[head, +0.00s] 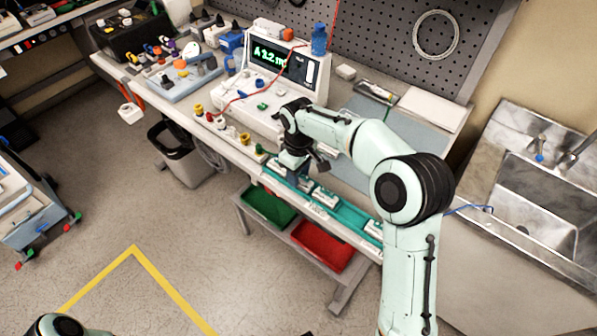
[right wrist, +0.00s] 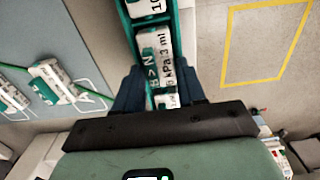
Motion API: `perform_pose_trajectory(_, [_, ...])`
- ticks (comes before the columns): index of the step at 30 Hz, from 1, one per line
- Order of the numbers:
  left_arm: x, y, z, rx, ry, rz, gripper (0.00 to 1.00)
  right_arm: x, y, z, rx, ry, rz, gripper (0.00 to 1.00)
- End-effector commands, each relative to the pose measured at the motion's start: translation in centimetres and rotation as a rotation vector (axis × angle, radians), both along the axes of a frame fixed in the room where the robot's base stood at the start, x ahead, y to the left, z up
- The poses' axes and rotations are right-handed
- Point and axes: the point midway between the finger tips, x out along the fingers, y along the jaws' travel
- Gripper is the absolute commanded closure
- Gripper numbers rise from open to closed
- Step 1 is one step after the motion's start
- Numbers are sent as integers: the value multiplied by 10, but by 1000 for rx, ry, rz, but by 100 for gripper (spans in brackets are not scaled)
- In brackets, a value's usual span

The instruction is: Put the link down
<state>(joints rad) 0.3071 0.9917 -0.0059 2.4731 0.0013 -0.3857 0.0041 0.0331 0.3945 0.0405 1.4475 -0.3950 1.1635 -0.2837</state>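My right gripper (head: 293,172) points down over the teal tray (head: 352,216) along the bench's front edge. In the right wrist view its dark blue fingers (right wrist: 162,78) stand close on both sides of a white printed link (right wrist: 156,58) with a green edge. They appear to be shut on it. The link lies in line with the teal strip; I cannot tell whether it rests on it. Another white link (head: 325,197) sits in the tray to the right of the gripper. The gripper hides part of the tray in the head view. My left gripper is not in view.
A white pump with a green display (head: 270,57) stands behind the gripper, with a red line running over it. A grey-blue mat (head: 405,128) lies to the right. Green (head: 268,206) and red (head: 322,247) bins sit below the bench edge. A sink (head: 545,205) is at right.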

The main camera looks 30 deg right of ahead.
Motion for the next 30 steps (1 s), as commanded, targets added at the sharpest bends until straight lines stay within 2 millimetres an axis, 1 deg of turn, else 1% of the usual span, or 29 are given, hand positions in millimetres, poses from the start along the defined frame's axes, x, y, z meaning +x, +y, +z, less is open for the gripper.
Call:
perform_pose_trajectory(1, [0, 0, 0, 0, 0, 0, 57, 0, 0, 0, 0, 0, 0, 42])
perform_pose_trajectory(2, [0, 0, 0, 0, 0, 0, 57, 0, 0, 0, 0, 0, 0, 39])
perform_pose_trajectory(10, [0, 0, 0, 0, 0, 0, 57, 0, 0, 1, 0, 0, 0, 39])
perform_pose_trajectory(14, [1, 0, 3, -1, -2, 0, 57, 0, 0, 11, 0, -2, 0, 39])
perform_pose_trajectory(17, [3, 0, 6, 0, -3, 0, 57, 1, 0, 27, 1, -4, 1, 39])
perform_pose_trajectory(24, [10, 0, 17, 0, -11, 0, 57, 1, 0, 81, 0, -4, 1, 39])
perform_pose_trajectory(27, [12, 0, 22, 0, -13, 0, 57, 1, 0, 100, 0, -4, 1, 39])
perform_pose_trajectory(30, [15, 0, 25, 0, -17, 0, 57, 1, 0, 113, 0, -3, 0, 39])
